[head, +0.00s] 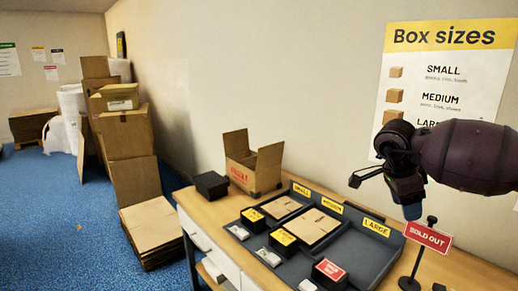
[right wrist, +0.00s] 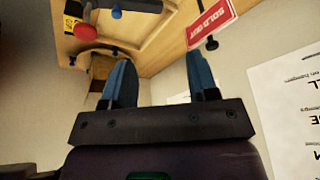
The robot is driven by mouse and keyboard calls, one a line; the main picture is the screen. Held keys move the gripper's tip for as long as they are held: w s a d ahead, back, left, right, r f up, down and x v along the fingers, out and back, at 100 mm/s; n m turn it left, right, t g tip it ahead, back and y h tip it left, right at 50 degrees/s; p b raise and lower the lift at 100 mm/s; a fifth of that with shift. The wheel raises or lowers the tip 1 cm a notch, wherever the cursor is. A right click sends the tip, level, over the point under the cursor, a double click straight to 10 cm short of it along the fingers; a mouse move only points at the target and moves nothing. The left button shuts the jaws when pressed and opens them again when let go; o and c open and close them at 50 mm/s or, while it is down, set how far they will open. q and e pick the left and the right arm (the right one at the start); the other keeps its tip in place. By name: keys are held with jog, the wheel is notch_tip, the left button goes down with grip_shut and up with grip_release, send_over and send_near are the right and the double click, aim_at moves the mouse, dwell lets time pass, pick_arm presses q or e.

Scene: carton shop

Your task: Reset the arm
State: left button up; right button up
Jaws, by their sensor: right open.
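My right arm comes in from the right in the head view. Its gripper (head: 385,188) hangs in the air above the right part of the table, in front of the wall poster and up and left of the red sold-out sign (head: 429,236). In the right wrist view the two blue fingers of the gripper (right wrist: 162,85) are apart, with nothing between them. The sold-out sign also shows there (right wrist: 211,18), beyond the fingers. My left gripper is in neither view.
The wooden table (head: 470,268) holds a dark tray (head: 362,252) with small, medium and large sections, and flat cartons lie in the first two. An open carton (head: 253,165) and a black box (head: 211,185) stand behind.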

jog(key=s+a+r+m+t+y, duration=0.15)
jog(key=a+r+m+y, duration=0.3)
jog(key=a+y, duration=0.8)
jog(key=a+r+m+t+y, duration=0.25)
jog(key=a+m+y, duration=0.4)
jog(key=a, duration=1.05)
jog(key=s+d+f+m+t+h, duration=0.2)
jog(key=d+f+m+t+h, duration=0.4)
jog(key=f+m, duration=0.85)
jog(key=s+d+f+m+t+h, duration=0.25)
jog(key=d+f+m+t, duration=0.5)
jog(key=m, duration=1.15)
jog(key=s+d+f+m+g+h, duration=0.3)
jog(key=s+d+f, duration=0.2)
jog(key=s+f, duration=0.6)
jog(key=s+d+f+m+g+h, duration=0.3)
jog(key=s+d+f+m, duration=0.1)
jog(key=s+f, duration=0.7)
jog(key=s+d, duration=0.1)
jog(key=s, duration=0.1)
jog(key=shift+s+d+f, duration=0.25)
jog(key=shift+s+d, duration=0.05)
jog(key=shift+s, duration=0.1)
